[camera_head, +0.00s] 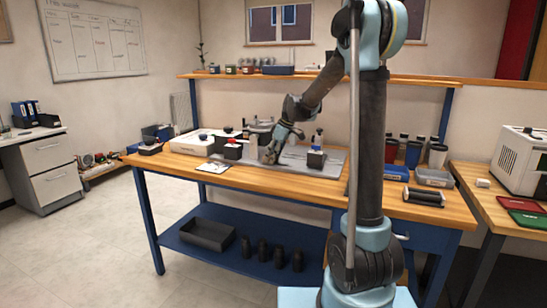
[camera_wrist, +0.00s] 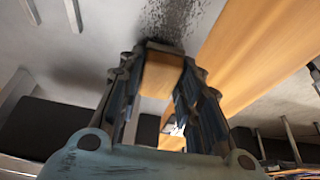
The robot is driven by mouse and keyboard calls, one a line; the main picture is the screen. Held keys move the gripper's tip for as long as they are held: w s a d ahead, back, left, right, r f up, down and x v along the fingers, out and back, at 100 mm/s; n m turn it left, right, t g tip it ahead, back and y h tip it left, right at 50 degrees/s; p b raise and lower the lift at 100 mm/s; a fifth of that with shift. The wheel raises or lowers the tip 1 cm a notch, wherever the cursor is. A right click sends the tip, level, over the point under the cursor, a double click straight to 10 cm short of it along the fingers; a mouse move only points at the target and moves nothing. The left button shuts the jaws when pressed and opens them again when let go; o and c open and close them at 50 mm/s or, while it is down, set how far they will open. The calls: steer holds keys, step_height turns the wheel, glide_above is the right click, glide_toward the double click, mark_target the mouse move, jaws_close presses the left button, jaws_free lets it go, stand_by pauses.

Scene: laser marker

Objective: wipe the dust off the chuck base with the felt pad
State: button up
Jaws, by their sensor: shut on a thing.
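My gripper (camera_wrist: 160,85) is shut on a tan block with a dark edge, which I take to be the felt pad (camera_wrist: 162,75). A pale grey surface (camera_wrist: 105,50) lies beyond the fingertips, with a patch of dark speckled dust (camera_wrist: 180,18) just past the pad. I take this surface to be the chuck base. I cannot tell whether the pad touches it. In the head view my gripper (camera_head: 270,152) is low over the left part of a grey plate (camera_head: 328,169) on the bench. The pad is not discernible there.
The wooden bench (camera_head: 240,178) holds a white box (camera_head: 193,143) left of my gripper and a dark block with a blue-topped item (camera_head: 316,156) to its right. Cups (camera_head: 413,153) and trays (camera_head: 433,177) stand further right. The front bench edge is mostly clear.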

mark_target(294, 167)
steer(key=shift+f, duration=0.15)
steer(key=shift+d, duration=0.15)
steer(key=shift+s+d, duration=0.35)
steer(key=shift+d, duration=0.5)
steer(key=shift+s+d, duration=0.3)
steer(key=shift+d, duration=0.5)
steer(key=shift+s+d, duration=0.25)
steer(key=shift+d, duration=0.4)
steer(key=shift+s+d, duration=0.2)
steer(key=shift+d, duration=0.4)
steer(key=shift+s+d, duration=0.25)
steer(key=shift+d, duration=0.4)
steer(key=shift+s+d, duration=0.3)
steer(key=shift+d, duration=0.55)
steer(key=shift+s+d, duration=0.3)
steer(key=shift+d, duration=0.5)
steer(key=shift+f, duration=0.1)
steer(key=shift+a, duration=0.1)
